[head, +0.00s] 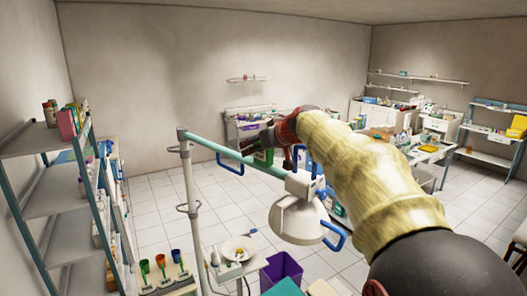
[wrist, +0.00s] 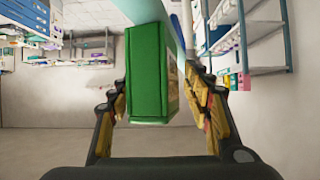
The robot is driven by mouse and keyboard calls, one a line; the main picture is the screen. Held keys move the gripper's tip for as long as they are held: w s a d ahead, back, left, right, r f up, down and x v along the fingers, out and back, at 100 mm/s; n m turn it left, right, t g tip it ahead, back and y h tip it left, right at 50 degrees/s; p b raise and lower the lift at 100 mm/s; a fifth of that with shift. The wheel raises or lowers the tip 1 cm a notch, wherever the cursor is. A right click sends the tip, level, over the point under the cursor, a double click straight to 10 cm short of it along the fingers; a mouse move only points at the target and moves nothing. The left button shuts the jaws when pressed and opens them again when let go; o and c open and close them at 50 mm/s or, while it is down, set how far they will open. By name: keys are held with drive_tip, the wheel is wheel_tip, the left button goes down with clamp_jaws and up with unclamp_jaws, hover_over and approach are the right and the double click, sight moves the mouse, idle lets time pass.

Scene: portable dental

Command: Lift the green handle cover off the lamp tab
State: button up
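The green handle cover (wrist: 146,75) is a boxy green block in the middle of the wrist view, between the fingers of my gripper (wrist: 157,88). The fingers stand on either side of it, and a narrow gap seems to show at the right. I see no clear grip on it. In the head view the cover (head: 263,157) shows dark green beside the lamp's teal arm (head: 222,151), partly behind my gripper (head: 277,143). The lamp tab under the cover is hidden. The white lamp head (head: 297,218) hangs to the lower right of the cover.
Blue loop handles (head: 335,238) stick out from the lamp. A white pole (head: 188,200) carries the lamp arm. Grey shelving (head: 40,140) stands at left. A purple bin (head: 281,272) is below. Worktables with supplies line the back, and open tiled floor lies between.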

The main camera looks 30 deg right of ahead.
drive_tip(key=shift+c, duration=0.7)
drive_tip(key=c, duration=0.9)
drive_tip(key=shift+c, duration=0.4)
